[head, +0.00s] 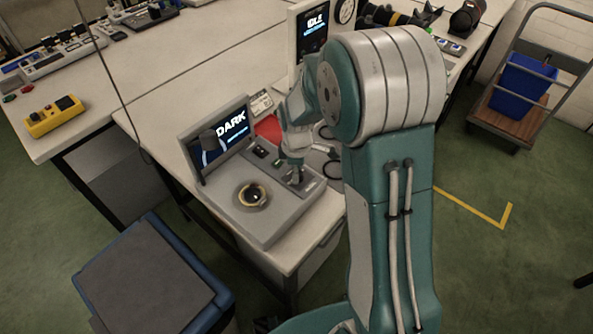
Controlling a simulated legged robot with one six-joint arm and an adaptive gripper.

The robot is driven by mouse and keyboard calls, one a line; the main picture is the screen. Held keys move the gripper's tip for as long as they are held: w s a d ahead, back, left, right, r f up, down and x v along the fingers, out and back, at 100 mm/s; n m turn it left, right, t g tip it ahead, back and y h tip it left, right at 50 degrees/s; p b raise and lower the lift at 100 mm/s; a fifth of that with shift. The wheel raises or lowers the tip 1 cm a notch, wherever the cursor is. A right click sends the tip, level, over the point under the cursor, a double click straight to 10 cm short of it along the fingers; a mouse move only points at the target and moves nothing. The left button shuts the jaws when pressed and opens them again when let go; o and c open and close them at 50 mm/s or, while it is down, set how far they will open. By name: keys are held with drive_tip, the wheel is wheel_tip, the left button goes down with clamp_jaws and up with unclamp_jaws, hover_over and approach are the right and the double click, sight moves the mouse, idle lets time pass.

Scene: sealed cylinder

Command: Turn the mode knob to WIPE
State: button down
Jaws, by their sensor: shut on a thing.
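A grey console (278,222) stands on the front corner of the white table. A small dark switch panel (262,153) lies right of the screen. My gripper (295,174) points down at the console's right side and is shut on a small dark part there, which looks like the mode knob (296,179). The gripper and arm hide most of it. Its pointer and the mode labels are too small to read.
A second screen (311,32) behind reads IDLE. A red round thing (268,128) lies behind the console, partly hidden by my arm. A yellow control box (54,117) sits on the left table. A blue bin (523,82) stands on a cart at right.

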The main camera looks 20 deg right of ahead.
drive_tip(key=shift+m, duration=0.4)
drive_tip(key=m, duration=0.3)
drive_tip(key=shift+m, duration=0.3)
drive_tip(key=m, duration=0.4)
drive_tip(key=shift+w+d+m, duration=0.1)
drive_tip(key=shift+m, duration=0.2)
drive_tip(key=m, duration=0.4)
drive_tip(key=shift+m, duration=0.3)
drive_tip(key=shift+d+m, duration=0.1)
drive_tip(key=shift+m, duration=2)
drive_tip(key=shift+c, duration=1.7)
unclamp_jaws()
